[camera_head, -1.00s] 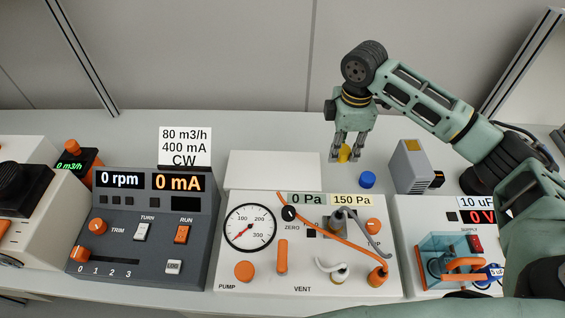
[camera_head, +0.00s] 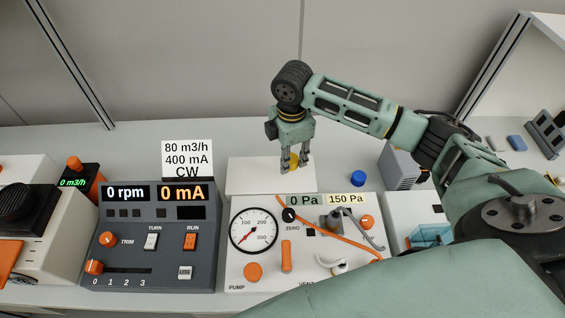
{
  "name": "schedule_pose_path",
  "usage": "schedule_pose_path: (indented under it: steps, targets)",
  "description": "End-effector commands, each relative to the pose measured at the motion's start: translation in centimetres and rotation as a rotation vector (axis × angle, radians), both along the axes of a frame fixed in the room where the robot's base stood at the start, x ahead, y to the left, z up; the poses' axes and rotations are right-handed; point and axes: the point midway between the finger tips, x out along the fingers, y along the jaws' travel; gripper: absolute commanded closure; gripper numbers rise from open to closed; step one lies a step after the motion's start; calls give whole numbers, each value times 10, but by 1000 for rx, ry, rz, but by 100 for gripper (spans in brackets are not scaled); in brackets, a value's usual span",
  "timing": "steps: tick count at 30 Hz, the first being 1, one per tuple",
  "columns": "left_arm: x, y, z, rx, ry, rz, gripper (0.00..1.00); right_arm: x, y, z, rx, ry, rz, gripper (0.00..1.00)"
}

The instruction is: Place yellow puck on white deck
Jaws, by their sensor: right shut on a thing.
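The yellow puck (camera_head: 293,160) is between the fingers of my right gripper (camera_head: 296,166), which is shut on it. The fingers partly hide the puck. The white deck (camera_head: 251,175) is a flat pale block behind the gauge panel. In the picture, the gripper and puck are over the deck's right part. I cannot tell for sure whether the puck touches the deck. My left gripper is not in view.
A blue puck (camera_head: 357,178) stands on the bench right of the deck. A grey box (camera_head: 401,166) is farther right, partly behind my arm. The gauge panel (camera_head: 262,265) with an orange cable is in front. A sign (camera_head: 187,159) stands left of the deck.

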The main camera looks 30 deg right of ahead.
Motion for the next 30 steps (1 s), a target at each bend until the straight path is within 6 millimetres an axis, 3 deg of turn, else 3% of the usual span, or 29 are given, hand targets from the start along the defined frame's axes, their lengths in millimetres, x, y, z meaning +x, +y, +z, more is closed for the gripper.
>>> schedule_pose_path:
  steps: [8, 15, 27, 28, 30]
  targets:
    - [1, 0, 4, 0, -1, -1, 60, 15, 11, -16, -1, 1, -2, 100]
    - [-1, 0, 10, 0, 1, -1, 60, 15, 10, -47, -1, 0, -2, 100]
    - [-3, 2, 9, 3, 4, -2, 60, 15, 10, -54, 0, 0, -1, 100]
    - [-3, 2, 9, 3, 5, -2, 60, 15, 10, -54, -1, 0, -1, 73]
    - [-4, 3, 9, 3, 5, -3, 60, 15, 10, -54, -1, -1, -1, 67]
